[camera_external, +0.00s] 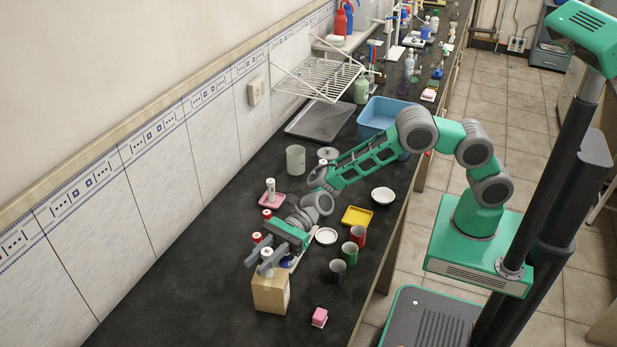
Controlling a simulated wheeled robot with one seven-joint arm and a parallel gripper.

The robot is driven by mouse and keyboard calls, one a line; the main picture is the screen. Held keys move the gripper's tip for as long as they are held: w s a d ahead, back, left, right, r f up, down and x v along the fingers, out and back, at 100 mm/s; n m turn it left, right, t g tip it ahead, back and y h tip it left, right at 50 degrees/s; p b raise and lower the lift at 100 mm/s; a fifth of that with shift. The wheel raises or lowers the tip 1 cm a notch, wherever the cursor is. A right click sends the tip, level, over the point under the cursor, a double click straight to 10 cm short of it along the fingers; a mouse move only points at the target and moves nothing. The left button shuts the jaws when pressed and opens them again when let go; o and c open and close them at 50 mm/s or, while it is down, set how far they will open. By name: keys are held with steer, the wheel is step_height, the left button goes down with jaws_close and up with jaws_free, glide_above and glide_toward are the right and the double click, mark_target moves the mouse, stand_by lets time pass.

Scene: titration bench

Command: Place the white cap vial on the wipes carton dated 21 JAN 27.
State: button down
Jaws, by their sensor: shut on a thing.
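My gripper (264,263) reaches to the left over the bench and is shut on a white-capped vial (267,254). The vial is upright between the fingers. It is directly over a tan, box-shaped carton (271,293) near the front of the bench. I cannot tell whether the vial's base touches the carton top, because the fingers hide its lower part. No date on the carton can be read in this view. Another white-topped vial (270,186) stands on a pink dish (272,200) farther back.
A green mug (349,253), a dark mug (337,270) and a red mug (358,236) stand to the right. A pink block (319,317) lies right of the carton. The bench left of the carton is clear.

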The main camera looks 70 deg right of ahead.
steer(key=shift+f, duration=0.25)
steer(key=shift+f, duration=0.1)
steer(key=c, duration=1.1)
jaws_free()
steer(key=shift+c, duration=0.2)
